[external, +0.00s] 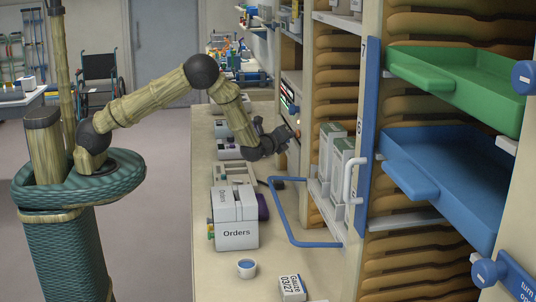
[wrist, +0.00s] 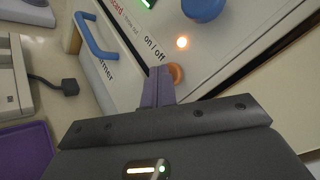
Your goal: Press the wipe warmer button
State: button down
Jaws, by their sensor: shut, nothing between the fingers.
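The wipe warmer is a pale unit with "warmer" and "on / off" lettering in the wrist view. Its round orange button (wrist: 176,73) is just below the "on / off" label. In the external view my gripper (external: 292,134) reaches the panel at the back of the counter, and the button is too small to make out.
A blue knob (wrist: 203,8) sits above the light, and a blue handle (wrist: 97,38) is on the warmer's front at left. Order boxes (external: 235,232), a small cup (external: 246,268) and a gauze box (external: 292,288) stand on the counter (external: 200,165). Blue and green trays (external: 440,170) jut out at right.

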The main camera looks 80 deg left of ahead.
jog(key=shift+s, duration=0.1)
jog(key=s+p, duration=0.1)
jog(key=s, duration=0.4)
jog(key=shift+s, duration=0.4)
dwell(0.4)
